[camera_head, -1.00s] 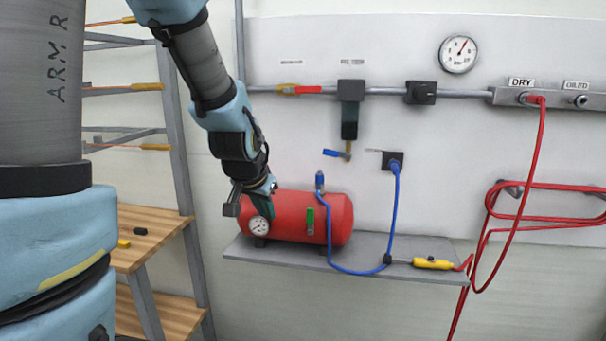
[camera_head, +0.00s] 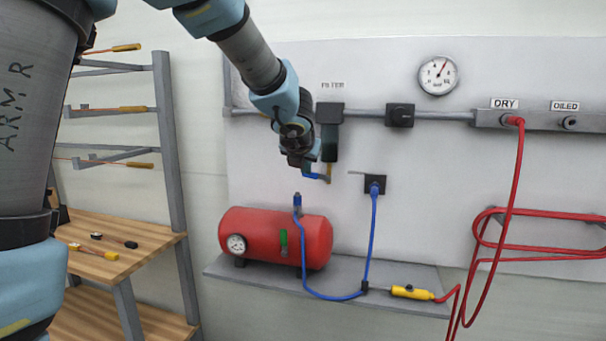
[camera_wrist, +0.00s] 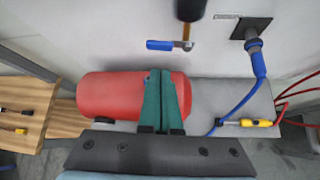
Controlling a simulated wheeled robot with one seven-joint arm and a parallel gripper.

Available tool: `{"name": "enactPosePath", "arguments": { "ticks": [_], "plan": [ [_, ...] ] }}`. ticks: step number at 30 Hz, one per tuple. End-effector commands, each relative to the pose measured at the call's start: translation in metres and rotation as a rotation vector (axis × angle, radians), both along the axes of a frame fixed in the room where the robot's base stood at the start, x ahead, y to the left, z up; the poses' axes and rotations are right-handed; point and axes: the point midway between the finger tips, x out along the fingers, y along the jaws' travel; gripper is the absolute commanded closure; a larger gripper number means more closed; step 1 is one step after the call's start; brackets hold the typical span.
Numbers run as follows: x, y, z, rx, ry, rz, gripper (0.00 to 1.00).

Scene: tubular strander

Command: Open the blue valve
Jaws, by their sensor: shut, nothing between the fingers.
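The blue valve (camera_head: 313,176) is a small lever on the brass drain pipe below the dark filter (camera_head: 330,115). In the wrist view the blue valve (camera_wrist: 162,45) points left from the brass pipe, roughly level. My gripper (camera_wrist: 157,74) shows there as two green fingers, shut and empty. Their tips appear just below the lever in the picture, with a gap between; I cannot tell the depth. In the head view my wrist hangs right above and in front of the lever's left part, and the fingers are not clear.
A red tank (camera_head: 262,238) with a gauge and a blue hose (camera_head: 370,235) sits on the grey shelf (camera_head: 410,308) below. A black wall socket (camera_head: 375,184) is right of the valve. Tool racks and a wooden bench (camera_head: 140,240) stand at left.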

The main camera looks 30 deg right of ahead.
Motion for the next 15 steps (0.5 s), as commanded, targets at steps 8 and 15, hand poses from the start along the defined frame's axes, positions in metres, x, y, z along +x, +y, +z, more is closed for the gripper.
{"name": "enactPosePath", "arguments": {
  "ticks": [8, 15],
  "plan": [
    [0.033, -0.023, -0.034, -0.001, 0.004, 0.003, 1.00],
    [0.051, -0.035, -0.050, -0.001, 0.003, 0.003, 1.00]
  ]
}}
